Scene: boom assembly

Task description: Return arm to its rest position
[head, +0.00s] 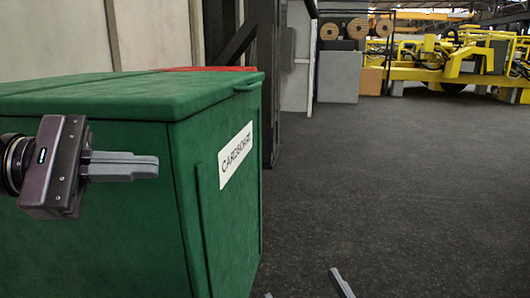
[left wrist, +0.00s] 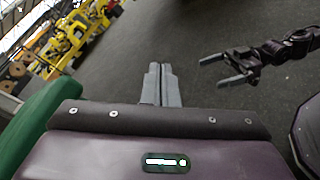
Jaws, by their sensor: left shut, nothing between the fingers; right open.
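My left gripper (head: 158,166) is at the left of the head view, in front of the green cardboard bin (head: 60,255). Its fingers are together with nothing between them, and they point right. In the left wrist view its shut fingers (left wrist: 160,70) point out over bare floor. My right gripper (left wrist: 208,71) shows at the right of the left wrist view, with its two fingers apart and empty. In the head view only the tips of its fingers (head: 305,290) show at the bottom edge.
The green bin has a closed lid and a white "CARDBOARD" label (head: 235,154). A red-topped thing (head: 210,69) stands behind it. Dark floor (head: 390,190) is clear to the right. Yellow machinery (head: 450,65), cable reels (head: 357,28) and a grey cabinet (head: 338,77) stand far back.

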